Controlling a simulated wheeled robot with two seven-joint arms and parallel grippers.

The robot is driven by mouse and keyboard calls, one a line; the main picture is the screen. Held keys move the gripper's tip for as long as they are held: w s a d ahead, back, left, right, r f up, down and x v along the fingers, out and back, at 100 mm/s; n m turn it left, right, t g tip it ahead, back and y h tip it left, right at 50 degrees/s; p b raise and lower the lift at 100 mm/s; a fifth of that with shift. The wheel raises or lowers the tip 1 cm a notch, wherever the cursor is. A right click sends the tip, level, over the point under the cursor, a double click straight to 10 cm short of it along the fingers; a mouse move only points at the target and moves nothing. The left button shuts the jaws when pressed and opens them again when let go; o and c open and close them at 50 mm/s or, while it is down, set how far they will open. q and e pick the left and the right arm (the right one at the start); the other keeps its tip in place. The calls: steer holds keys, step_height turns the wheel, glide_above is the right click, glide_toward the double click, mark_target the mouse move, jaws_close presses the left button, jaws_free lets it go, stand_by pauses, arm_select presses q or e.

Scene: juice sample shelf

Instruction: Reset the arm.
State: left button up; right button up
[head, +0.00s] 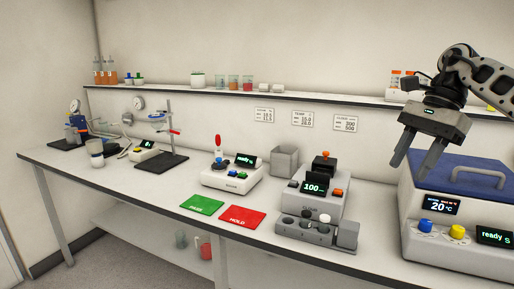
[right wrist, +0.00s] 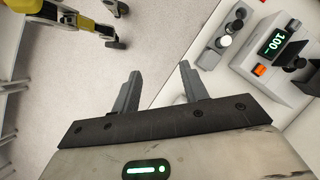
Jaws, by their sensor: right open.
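My right gripper (head: 418,154) hangs at the upper right of the head view, above the bench and in front of the blue-lidded bath. Its two fingers are apart with nothing between them. In the right wrist view the open fingers (right wrist: 160,88) point over the bench's front edge and the floor. My left gripper does not show in the head view.
The white bench (head: 150,190) carries a blue-lidded bath (head: 465,190), a device reading 100 (head: 318,205), a device reading ready (head: 232,178), a green mat (head: 202,204) and a red mat (head: 242,217). A wall shelf (head: 300,96) runs behind, holding bottles and beakers.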

steer(key=w+a+f+m+g+y, duration=0.15)
steer(key=a+f+y, duration=0.35)
steer(key=a+f, duration=0.9)
steer(key=s+a+f+m+t+y, duration=0.3)
steer(key=a+m+y, duration=0.2)
steer(key=a+m, duration=0.3)
steer(key=s+a+f+m+t+y, duration=0.3)
steer(key=a+m+y, duration=0.2)
steer(key=a+m, duration=0.3)
steer(key=s+d+f+n+t+h, duration=0.3)
steer(key=s+d+f+n+h, duration=0.5)
steer(key=f+n, duration=0.4)
steer(key=s+d+f+n+t+h, duration=0.4)
steer(key=s+d+f+n+h, duration=0.4)
steer(key=n, duration=1.4)
steer(key=s+f+h, duration=0.1)
steer(key=s+f, duration=0.2)
steer(key=f, duration=0.1)
steer(key=shift+s+d+f, duration=0.15)
steer(key=shift+d+f, duration=0.15)
steer(key=shift+f, duration=0.05)
